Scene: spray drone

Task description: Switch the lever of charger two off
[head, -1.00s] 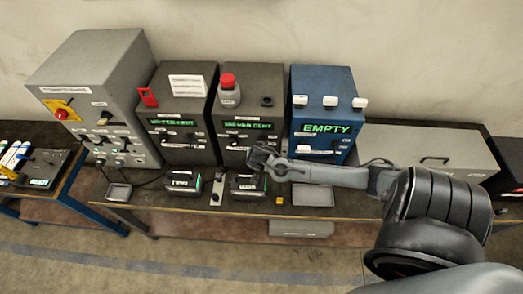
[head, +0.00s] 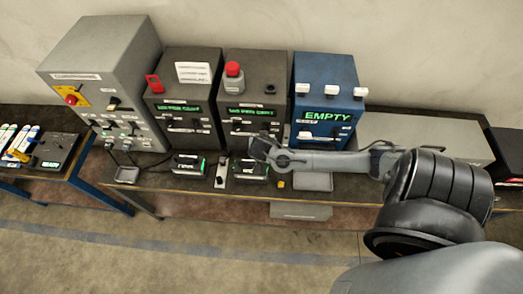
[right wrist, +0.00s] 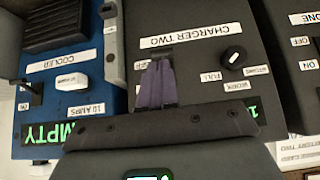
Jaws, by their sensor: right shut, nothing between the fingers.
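Charger two (head: 284,92) is the dark box left of the blue cooler, with a green screen. My right gripper (head: 256,148) is in front of its lower front in the head view. In the right wrist view, charger two (right wrist: 200,65) shows upside down with its name label (right wrist: 190,36). My right gripper (right wrist: 158,64) is shut and empty, its fingertips pointing at the face just below that label. A small dark part, perhaps the lever (right wrist: 160,50), shows just past the fingertips; its position and any contact cannot be told. My left gripper is not in view.
The blue cooler (head: 325,85) reading EMPTY stands right of charger two. Another dark charger (head: 185,90) and a grey cabinet (head: 100,60) stand left. Batteries (head: 250,170) lie on the bench in front.

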